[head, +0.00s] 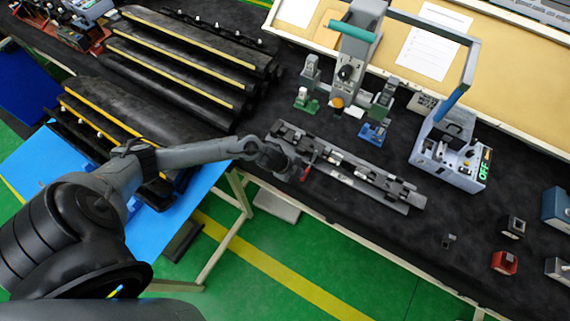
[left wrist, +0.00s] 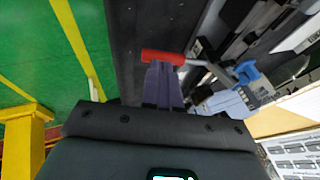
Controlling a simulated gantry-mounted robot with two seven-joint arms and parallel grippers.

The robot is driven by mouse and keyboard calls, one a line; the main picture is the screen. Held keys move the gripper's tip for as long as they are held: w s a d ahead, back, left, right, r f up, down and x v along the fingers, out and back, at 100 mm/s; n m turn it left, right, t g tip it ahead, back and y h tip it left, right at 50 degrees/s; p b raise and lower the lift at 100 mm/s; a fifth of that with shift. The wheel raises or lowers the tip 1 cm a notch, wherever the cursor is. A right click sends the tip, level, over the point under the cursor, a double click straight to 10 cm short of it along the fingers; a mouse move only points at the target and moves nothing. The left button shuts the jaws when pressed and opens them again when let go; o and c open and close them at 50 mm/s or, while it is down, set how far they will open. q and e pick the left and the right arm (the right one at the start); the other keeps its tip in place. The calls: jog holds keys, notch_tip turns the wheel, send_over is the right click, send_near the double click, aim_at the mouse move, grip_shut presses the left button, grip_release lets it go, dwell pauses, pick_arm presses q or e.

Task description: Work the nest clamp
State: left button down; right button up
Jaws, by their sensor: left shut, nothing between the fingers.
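The nest (head: 404,206) is a long grey fixture with dark and pale blocks, lying along the front of the black table. The clamp's red handle (head: 306,174) shows at its left part, beside my left gripper (head: 293,170). In the left wrist view the red handle (left wrist: 163,57) lies crosswise at the tips of my shut left fingers (left wrist: 164,72). The fingers look close to it or touching; I cannot tell which. A metal arm (left wrist: 205,66) runs right from the handle towards the nest. My gripper hides part of the nest's left end. My right gripper is out of view.
A grey press (head: 352,55) with a teal handle stands behind the nest. A grey box with an "OFF" display (head: 450,160) stands right of it. Long black trim parts with yellow edges (head: 180,65) lie at left. A red block (head: 504,262) is at front right.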

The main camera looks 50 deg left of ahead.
pick_arm(q)
jog(key=s+d+p+v, duration=0.1)
jog(key=p+v, duration=0.1)
jog(key=v, duration=1.1)
jog(key=s+d+f+n+g+h+p, duration=0.1)
jog(key=s+d+f+h+p, duration=0.1)
jog(key=s+d, duration=0.5)
jog(key=d+r+n+t+p, duration=0.1)
jog(key=d+r+n+p, duration=0.15)
jog(key=d, duration=0.35)
jog(key=d+r+n+t+p, duration=0.1)
jog(key=d+r+n, duration=0.1)
jog(key=d+r, duration=0.3)
jog(key=s+a+r+n+g+y+p, duration=0.1)
jog(key=s+a+r+n+g+y, duration=0.2)
jog(key=s+a+r+n, duration=0.3)
jog(key=shift+s+a+r+n+y, duration=0.25)
jog(key=shift+a+r+n+y, duration=0.55)
jog(key=shift+r+n, duration=0.15)
